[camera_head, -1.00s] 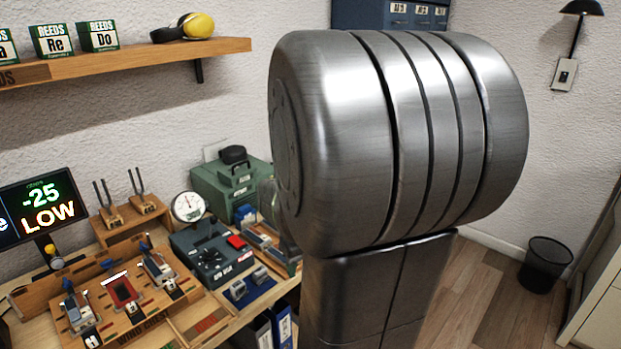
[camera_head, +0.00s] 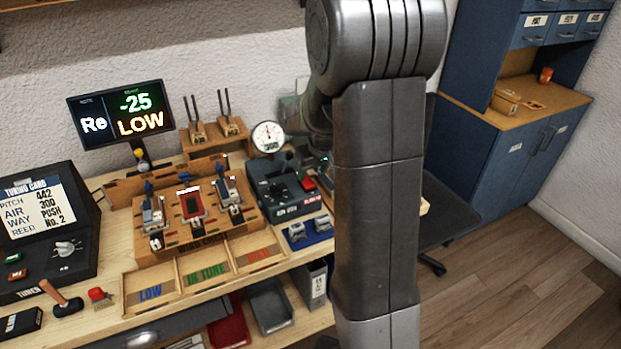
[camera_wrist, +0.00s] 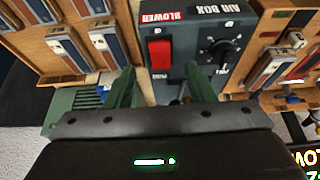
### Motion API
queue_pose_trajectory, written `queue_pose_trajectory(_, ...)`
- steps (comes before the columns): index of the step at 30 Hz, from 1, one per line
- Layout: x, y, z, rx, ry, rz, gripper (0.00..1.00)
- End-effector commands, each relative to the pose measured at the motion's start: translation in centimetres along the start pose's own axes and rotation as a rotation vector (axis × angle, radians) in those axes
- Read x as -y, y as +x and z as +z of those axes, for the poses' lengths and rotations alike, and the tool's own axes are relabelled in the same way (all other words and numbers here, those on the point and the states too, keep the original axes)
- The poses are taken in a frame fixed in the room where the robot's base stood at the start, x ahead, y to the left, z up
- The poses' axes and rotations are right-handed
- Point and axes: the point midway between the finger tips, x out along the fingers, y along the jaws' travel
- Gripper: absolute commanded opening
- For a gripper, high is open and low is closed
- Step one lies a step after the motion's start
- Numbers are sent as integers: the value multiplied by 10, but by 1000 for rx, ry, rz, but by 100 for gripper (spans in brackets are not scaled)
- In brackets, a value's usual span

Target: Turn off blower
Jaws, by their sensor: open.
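The blower switch is a red rocker (camera_wrist: 160,53) on a dark air box (camera_wrist: 186,72), under a red "BLOWER" label (camera_wrist: 161,16) in the wrist view. I cannot tell which side of the rocker is pressed. A black knob (camera_wrist: 221,52) sits to its right. In the head view the air box (camera_head: 272,196) stands on the bench, with the red switch (camera_head: 308,184) at its right. My gripper (camera_wrist: 159,70) is open and empty, its two green fingers either side of the switch's lower end in the picture. Contact cannot be told.
A round gauge (camera_head: 268,137) stands behind the air box. A wooden wind chest (camera_head: 205,233) with reed fixtures lies to its left. Blue-and-metal parts (camera_head: 310,231) sit in front of the box.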

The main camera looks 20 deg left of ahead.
Motion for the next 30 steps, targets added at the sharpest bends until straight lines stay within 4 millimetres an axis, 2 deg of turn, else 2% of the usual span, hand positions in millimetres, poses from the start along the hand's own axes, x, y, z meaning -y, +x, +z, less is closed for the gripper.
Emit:
queue_pose_trajectory(3,0,20,0,5,-1,-1,49)
queue_pose_trajectory(10,0,45,0,2,-1,0,49)
queue_pose_trajectory(23,0,52,0,0,0,0,49)
queue_pose_trajectory(30,0,52,0,0,0,0,4)
